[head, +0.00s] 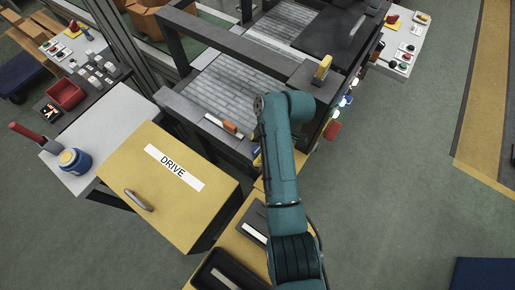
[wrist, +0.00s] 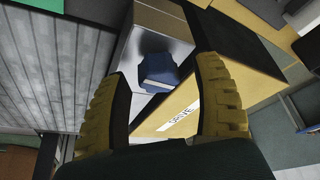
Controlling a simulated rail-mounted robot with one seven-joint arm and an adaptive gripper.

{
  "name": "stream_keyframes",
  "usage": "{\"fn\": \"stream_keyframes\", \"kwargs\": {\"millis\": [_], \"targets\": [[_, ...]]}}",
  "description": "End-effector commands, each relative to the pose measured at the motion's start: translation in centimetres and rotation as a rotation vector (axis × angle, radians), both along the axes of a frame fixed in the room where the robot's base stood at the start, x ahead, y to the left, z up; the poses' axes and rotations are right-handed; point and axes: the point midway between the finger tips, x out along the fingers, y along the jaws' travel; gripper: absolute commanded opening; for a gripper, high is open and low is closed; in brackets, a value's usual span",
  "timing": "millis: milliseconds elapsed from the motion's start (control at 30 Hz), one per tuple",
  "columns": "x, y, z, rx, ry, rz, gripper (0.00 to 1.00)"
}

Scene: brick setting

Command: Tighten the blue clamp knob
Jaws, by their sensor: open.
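The blue clamp knob (wrist: 160,70) shows in the wrist view as a faceted blue piece with a pale stripe. It sits by a shiny grey metal face, beside the yellow box marked DRIVE (wrist: 183,115). My gripper (wrist: 167,78) is open, with one ridged yellow finger to the left of the knob and one to the right in the picture. Gaps show between knob and fingers; I cannot tell the depth left between them. In the head view my arm hides the gripper and most of the area around the knob.
The slatted conveyor (head: 205,93) with dark side rails lies beside my arm. The yellow DRIVE box (head: 150,193) stands at left, with a blue jar (head: 75,165) and a red bin (head: 66,94) beyond. Dark trays (head: 222,268) lie near my arm. Open floor is at right.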

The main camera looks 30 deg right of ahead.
Motion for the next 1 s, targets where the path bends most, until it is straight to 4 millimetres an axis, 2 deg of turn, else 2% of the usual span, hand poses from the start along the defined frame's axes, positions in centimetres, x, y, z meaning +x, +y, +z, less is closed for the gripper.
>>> {"fn": "stream_keyframes", "kwargs": {"millis": [133, 467, 767, 1000], "targets": [[-0.01, -0.01, 0.01, 0.0, 0.0, 0.0, 0.65], [-0.03, -0.01, 0.0, 0.0, 0.001, -0.001, 0.01], [-0.06, 0.0, -0.01, 0.001, 0.002, -0.008, 0.01], [-0.13, 0.05, 0.21, 0.002, 0.003, -0.081, 0.01]]}}
